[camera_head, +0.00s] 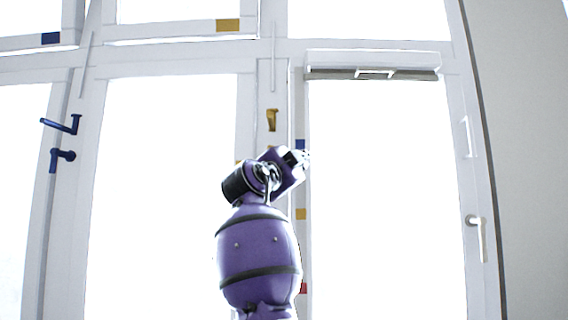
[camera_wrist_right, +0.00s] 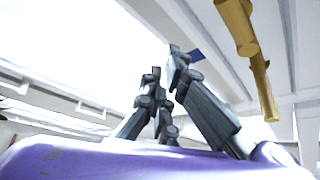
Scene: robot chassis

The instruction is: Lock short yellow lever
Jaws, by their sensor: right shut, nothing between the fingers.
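A yellow lever (camera_head: 272,120) is mounted on the white window post, its handle hanging down. In the right wrist view a yellow lever (camera_wrist_right: 262,85) shows large at the upper right, beside the fingers and apart from them. My right gripper (camera_head: 303,157) is just below and right of the lever in the head view, seen from behind. In the wrist view its dark fingers (camera_wrist_right: 172,75) are shut with nothing between them. My purple right arm hides the post below the lever. My left gripper is not in view.
Two blue levers (camera_head: 62,140) sit on the left window post. A white handle (camera_head: 480,235) is on the right frame. Yellow patches (camera_head: 228,25) and a blue patch (camera_head: 300,145) mark the frames. A ledge-like bar (camera_head: 372,73) spans the right pane's top.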

